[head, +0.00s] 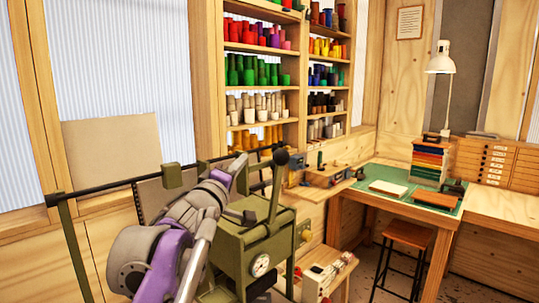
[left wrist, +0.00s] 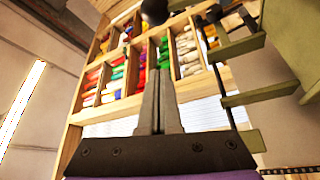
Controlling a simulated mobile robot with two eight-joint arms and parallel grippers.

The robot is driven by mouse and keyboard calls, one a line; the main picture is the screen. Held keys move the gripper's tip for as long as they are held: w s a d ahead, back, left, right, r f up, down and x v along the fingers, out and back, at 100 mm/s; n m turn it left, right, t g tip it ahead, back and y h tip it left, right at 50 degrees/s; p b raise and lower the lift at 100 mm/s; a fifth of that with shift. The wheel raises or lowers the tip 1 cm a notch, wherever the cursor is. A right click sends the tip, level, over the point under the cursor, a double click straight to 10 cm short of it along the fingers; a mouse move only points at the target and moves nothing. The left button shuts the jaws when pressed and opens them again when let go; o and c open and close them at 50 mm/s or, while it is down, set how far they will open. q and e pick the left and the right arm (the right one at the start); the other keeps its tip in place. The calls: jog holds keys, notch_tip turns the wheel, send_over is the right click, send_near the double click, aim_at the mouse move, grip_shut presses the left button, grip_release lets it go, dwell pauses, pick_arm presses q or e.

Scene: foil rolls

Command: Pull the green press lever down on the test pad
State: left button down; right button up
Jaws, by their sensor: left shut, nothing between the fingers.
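The olive-green press (head: 256,248) stands in the lower middle of the head view, with a round gauge on its front. Its lever (head: 275,195) stands nearly upright and ends in a black ball knob (head: 281,157). My left gripper (head: 249,216) is just left of the lever, below the knob, and looks apart from it. In the left wrist view the gripper's fingers (left wrist: 158,95) are shut with nothing between them. A dark round knob (left wrist: 153,11) shows beyond their tips, and green press parts (left wrist: 262,94) are at the right. I cannot make out the test pad. My right gripper is not in view.
A dark rail (head: 110,187) on green posts runs beside my left arm. A bench (head: 318,190) with small tools is behind the press. A table with a green mat (head: 378,174), a lamp (head: 441,62) and a stool (head: 408,235) stand right. Shelves of foil rolls (head: 256,70) are behind.

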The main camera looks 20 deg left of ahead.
pick_arm(q)
jog(key=shift+w, duration=0.1)
jog(key=p+x, duration=0.2)
jog(key=x, duration=0.8)
jog(key=d, duration=0.1)
jog(key=d+f, duration=0.1)
jog(key=d+p, duration=0.1)
jog(key=shift+s+d+f, duration=0.25)
jog(key=shift+s+d, duration=0.05)
jog(key=shift+s, duration=0.1)
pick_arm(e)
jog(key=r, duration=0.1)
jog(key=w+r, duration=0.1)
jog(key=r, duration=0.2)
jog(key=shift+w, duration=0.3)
pick_arm(q)
jog(key=shift+s+d, duration=0.1)
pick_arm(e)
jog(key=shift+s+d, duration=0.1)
